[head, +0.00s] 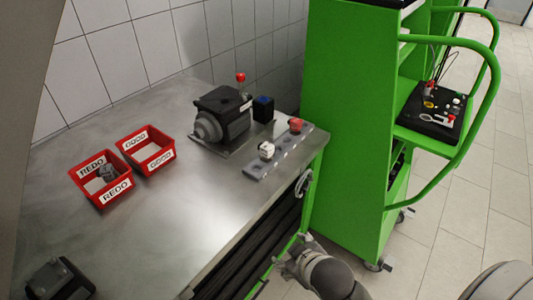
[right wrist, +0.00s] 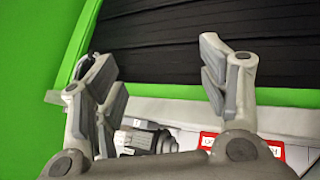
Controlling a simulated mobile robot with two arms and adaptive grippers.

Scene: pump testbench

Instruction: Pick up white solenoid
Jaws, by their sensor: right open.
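A red solenoid (head: 296,125) stands at the strip's far end. My right gripper (head: 290,258) is beside the table's right side, in front of and below the strip, apart from the white solenoid. In the right wrist view its fingers (right wrist: 165,85) are spread with nothing between them. The white solenoid cannot be made out in that view. I do not see my left gripper.
Two red bins, REDO (head: 103,185) and GOOD (head: 148,152), sit left; REDO holds a grey part. A green cart (head: 350,130) stands right. The table's middle is clear.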

